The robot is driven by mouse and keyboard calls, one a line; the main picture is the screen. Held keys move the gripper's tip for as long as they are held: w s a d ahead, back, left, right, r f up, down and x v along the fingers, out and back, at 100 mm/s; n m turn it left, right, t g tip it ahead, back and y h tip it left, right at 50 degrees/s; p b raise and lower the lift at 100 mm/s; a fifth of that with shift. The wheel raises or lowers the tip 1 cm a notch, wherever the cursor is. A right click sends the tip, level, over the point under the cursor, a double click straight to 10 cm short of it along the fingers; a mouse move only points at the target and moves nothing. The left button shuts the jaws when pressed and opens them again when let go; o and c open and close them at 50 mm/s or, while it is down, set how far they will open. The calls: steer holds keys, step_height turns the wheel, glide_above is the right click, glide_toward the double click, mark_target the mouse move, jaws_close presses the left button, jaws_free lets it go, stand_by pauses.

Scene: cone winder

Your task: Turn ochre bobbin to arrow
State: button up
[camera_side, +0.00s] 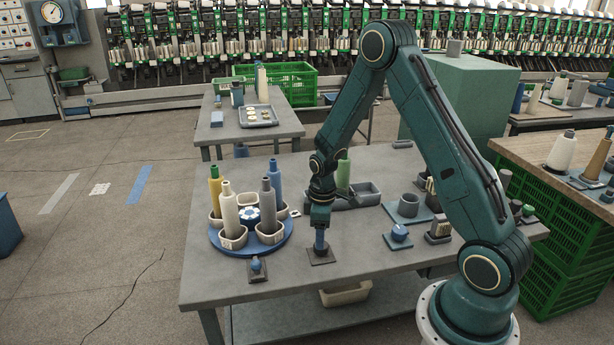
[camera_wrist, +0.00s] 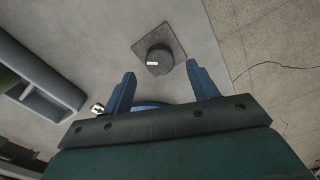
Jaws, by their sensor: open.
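The ochre bobbin (camera_side: 214,187) stands upright in a pale cup at the back left of the round blue turntable (camera_side: 228,245). Cream, grey and blue bobbins stand in the other cups. My gripper (camera_side: 320,246) points down, right of the turntable, over a dark square plate (camera_side: 321,258). In the wrist view, my open, empty fingers (camera_wrist: 160,78) stand either side of the line to a dark round knob (camera_wrist: 159,60) with a white mark.
A small blue-topped knob (camera_side: 257,267) stands at the table's front edge, left of my gripper. A grey tray (camera_side: 366,194) and a green bobbin (camera_side: 343,172) are behind my arm.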

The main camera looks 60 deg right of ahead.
steer(key=shift+f, duration=1.7)
steer(key=shift+c, duration=0.5)
steer(key=c, duration=0.9)
